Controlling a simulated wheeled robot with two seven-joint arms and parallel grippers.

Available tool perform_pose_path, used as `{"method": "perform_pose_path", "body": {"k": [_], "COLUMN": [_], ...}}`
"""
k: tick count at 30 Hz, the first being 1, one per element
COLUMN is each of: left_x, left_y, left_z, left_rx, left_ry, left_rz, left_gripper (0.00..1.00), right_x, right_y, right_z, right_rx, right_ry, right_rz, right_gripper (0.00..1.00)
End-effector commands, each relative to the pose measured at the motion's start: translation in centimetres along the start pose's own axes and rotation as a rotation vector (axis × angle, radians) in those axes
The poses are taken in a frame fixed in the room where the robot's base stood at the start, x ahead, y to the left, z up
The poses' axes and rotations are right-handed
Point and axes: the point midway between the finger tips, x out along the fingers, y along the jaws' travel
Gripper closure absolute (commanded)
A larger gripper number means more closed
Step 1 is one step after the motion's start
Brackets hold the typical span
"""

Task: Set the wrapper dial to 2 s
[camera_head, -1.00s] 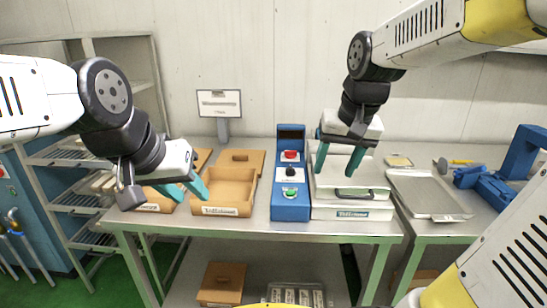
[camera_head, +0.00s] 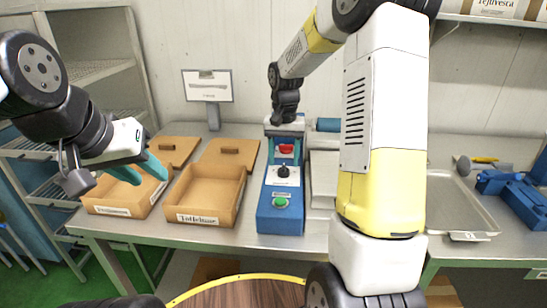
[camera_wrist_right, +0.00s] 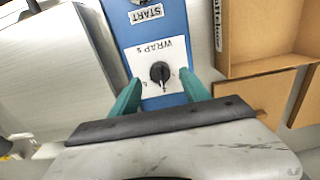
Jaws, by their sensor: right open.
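The wrapper dial is a black knob (camera_head: 283,171) on a white plate on the front slope of the blue control box (camera_head: 280,222). In the right wrist view the dial (camera_wrist_right: 160,72) sits on the plate marked "WRAP s", seen upside down. Its small marks are too fine to read, so I cannot tell its setting. My right gripper (camera_wrist_right: 162,82) is open, its teal fingers on either side of the dial in that view; I see no contact. In the head view the right hand is above the back of the box. My left gripper (camera_head: 152,180) is open and empty above the left box.
A red button (camera_head: 286,149) is behind the dial and a green button (camera_head: 281,202) in front. Open cardboard boxes (camera_head: 205,218) stand left, with lids behind. A white-grey machine (camera_head: 321,180) adjoins the control box on the right. A metal tray (camera_head: 460,234) lies further right.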

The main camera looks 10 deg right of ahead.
Motion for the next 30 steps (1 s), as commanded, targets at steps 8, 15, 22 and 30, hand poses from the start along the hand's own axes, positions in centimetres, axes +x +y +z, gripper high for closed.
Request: {"method": "perform_pose_path", "body": {"k": [8, 15, 22, 30], "left_x": [0.0, 0.0, 0.0, 0.0], "left_y": [0.0, 0.0, 0.0, 0.0], "left_z": [0.0, 0.0, 0.0, 0.0], "left_rx": [0.0, 0.0, 0.0, 0.0], "left_ry": [0.0, 0.0, 0.0, 0.0], "left_rz": [0.0, 0.0, 0.0, 0.0], "left_gripper": [0.64, 0.64, 0.64, 0.64], "right_x": [2.8, 2.9, 2.9, 2.8], "right_y": [0.0, 0.0, 0.0, 0.0], "right_z": [0.0, 0.0, 0.0, 0.0], "right_rx": [0.0, 0.0, 0.0, -0.006], "right_ry": [-0.001, 0.001, 0.001, 0.001], "right_rz": [0.0, -0.001, -0.001, -0.001], "right_gripper": [0.46, 0.46, 0.85, 1.0]}}
